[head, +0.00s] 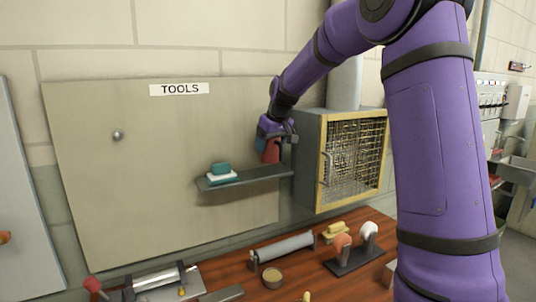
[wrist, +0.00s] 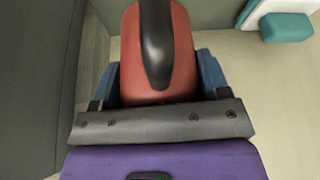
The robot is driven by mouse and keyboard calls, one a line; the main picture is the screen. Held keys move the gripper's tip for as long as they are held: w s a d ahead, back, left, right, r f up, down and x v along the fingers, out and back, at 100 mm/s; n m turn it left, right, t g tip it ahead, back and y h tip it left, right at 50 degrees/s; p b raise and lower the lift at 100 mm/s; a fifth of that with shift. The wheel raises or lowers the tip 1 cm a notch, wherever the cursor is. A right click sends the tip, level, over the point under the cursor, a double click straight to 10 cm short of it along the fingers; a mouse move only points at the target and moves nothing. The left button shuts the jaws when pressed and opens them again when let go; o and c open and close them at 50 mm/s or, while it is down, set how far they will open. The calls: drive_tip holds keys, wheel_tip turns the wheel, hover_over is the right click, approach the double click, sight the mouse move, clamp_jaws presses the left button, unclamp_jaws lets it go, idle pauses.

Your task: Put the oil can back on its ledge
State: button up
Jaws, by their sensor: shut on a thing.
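The red oil can (head: 271,150) is in my gripper (head: 272,137), at the right part of the grey ledge (head: 245,179) under the TOOLS sign. In the wrist view the red can (wrist: 182,75) with its black curved handle or spout sits between the blue fingers of my gripper (wrist: 160,82). The fingers are shut on it from both sides. The can looks upright in the head view, with its bottom at or just above the ledge. I cannot tell whether it touches.
A teal and white object (head: 221,174) lies on the ledge's left part. A yellow-framed mesh cabinet (head: 350,160) stands close on the right. Below, a wooden bench (head: 300,282) holds a roller (head: 283,248), a round tin (head: 272,278) and other tools.

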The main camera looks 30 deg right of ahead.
sight(268, 152)
drive_tip(key=shift+w, duration=0.8)
wheel_tip(268, 152, down, 4)
drive_tip(key=shift+w+r, duration=0.1)
drive_tip(key=shift+r, duration=0.05)
drive_tip(key=o, duration=1.1)
drive_tip(key=shift+c, duration=0.2)
